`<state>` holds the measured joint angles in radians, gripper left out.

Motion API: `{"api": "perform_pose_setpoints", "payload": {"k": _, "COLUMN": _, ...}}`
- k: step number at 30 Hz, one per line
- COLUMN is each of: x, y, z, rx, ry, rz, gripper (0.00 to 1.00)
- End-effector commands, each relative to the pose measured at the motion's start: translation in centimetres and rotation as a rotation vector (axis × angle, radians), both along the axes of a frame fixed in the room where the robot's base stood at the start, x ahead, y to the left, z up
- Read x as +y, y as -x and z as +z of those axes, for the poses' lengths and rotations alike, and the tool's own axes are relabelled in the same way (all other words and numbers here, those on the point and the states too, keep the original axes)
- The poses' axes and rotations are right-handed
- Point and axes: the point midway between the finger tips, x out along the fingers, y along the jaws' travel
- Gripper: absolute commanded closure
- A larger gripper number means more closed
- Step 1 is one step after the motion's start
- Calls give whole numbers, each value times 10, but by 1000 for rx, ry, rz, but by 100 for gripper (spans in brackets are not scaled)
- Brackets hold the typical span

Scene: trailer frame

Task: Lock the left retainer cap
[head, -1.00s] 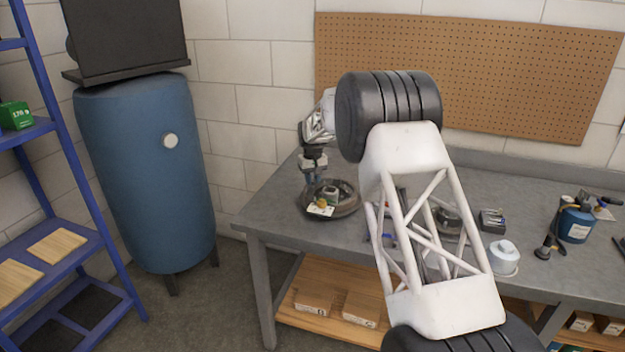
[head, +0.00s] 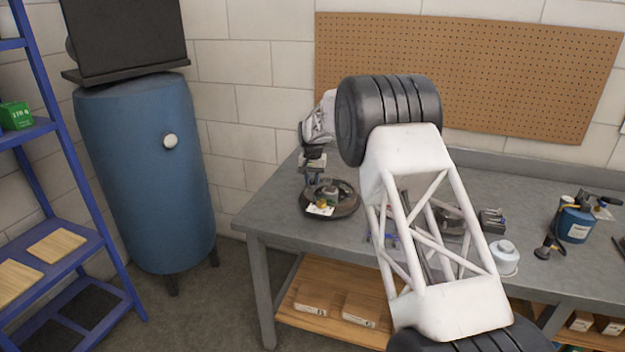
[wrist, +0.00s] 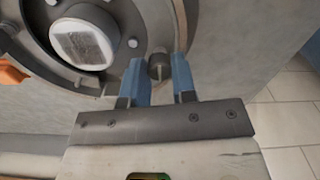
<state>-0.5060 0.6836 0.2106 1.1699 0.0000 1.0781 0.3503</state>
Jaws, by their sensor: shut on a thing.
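The round dark brake drum (head: 350,209) lies on the bench near its left end. In the wrist view, the drum (wrist: 30,42) fills the upper left, with a pale round hub at its middle and bolt heads around it. A small grey cylinder, apparently the left retainer cap (wrist: 157,66), stands near the drum's rim between the two blue fingers. My gripper (wrist: 157,80) is shut on this cap from both sides. In the head view my gripper (head: 314,190) is low over the drum's left part, where the cap is too small to make out. Whether the cap is locked cannot be told.
An orange part (wrist: 12,74) shows at the drum's left in the wrist view. A white card (head: 320,211) lies at the drum's front. A white lidded pot (head: 504,258) and a blue canister (head: 576,225) stand farther right on the grey bench (head: 275,212). My arm hides the bench's middle.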

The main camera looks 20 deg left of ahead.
Motion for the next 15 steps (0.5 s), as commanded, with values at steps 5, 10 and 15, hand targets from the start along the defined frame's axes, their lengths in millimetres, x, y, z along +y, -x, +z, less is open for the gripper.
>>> {"api": "perform_pose_setpoints", "payload": {"k": 5, "x": 0, "y": 0, "z": 1, "rx": -2, "ry": -1, "rz": 1, "gripper": 99}}
{"api": "perform_pose_setpoints", "payload": {"k": 10, "x": 0, "y": 0, "z": 1, "rx": -2, "ry": -1, "rz": 1, "gripper": 58}}
{"api": "perform_pose_setpoints", "payload": {"k": 15, "x": 0, "y": 0, "z": 1, "rx": -1, "ry": 0, "rz": 2, "gripper": 49}}
